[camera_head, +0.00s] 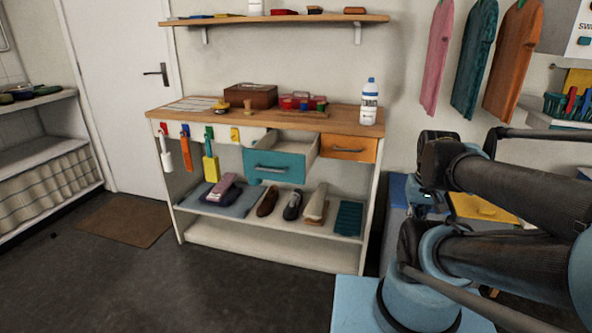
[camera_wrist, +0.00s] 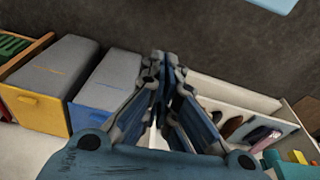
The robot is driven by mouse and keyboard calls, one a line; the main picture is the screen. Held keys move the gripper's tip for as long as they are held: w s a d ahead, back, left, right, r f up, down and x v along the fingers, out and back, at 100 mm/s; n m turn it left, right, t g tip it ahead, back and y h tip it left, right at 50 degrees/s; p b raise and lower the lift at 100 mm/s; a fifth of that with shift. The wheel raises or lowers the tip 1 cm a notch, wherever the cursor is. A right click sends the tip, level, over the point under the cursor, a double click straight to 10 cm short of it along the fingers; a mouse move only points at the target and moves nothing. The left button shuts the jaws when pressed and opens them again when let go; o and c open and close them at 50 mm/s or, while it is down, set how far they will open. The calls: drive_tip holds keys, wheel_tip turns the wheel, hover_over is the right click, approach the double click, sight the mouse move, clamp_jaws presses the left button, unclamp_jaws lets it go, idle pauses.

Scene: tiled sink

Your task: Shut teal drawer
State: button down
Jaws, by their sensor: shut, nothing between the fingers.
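The teal drawer (camera_head: 276,165) is pulled out from under the wooden top of the workbench, with its inside showing from above. It has a grey bar handle (camera_head: 270,169) on its front. My gripper (camera_wrist: 159,58) points away from my wrist in the wrist view, its fingers together with nothing between them. In the head view my folded arm is at the right, well apart from the drawer, and the fingertips are hard to make out there.
An orange drawer (camera_head: 349,148) sits closed to the right of the teal one. A white bottle (camera_head: 369,103) and boxes stand on the bench top (camera_head: 225,116). Tools hang at its left front. Shoes (camera_head: 292,206) lie on the shelf below. The dark floor before the bench is clear.

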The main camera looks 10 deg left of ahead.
sight(295, 170)
drive_tip(key=w+a+r+n, duration=0.45)
drive_tip(key=a+n, duration=0.25)
drive_tip(key=n, duration=0.2)
drive_tip(key=w+a+r+n, duration=0.4)
drive_tip(key=a+r+n, duration=0.25)
drive_tip(key=n, duration=0.25)
drive_tip(key=a+r+n, duration=0.2)
drive_tip(key=a+n, duration=0.6)
drive_tip(key=a, duration=0.4)
drive_tip(key=a+r+n, duration=0.2)
drive_tip(key=a+n, duration=0.7)
drive_tip(key=a, duration=0.3)
drive_tip(key=shift+t, duration=0.3)
drive_tip(key=x, duration=0.3)
drive_tip(key=w+x, duration=0.1)
drive_tip(key=x, duration=0.3)
drive_tip(key=w+x, duration=0.1)
drive_tip(key=x, duration=0.3)
drive_tip(key=shift+d+r, duration=0.3)
drive_tip(key=shift+d, duration=0.05)
drive_tip(key=shift+w, duration=0.7)
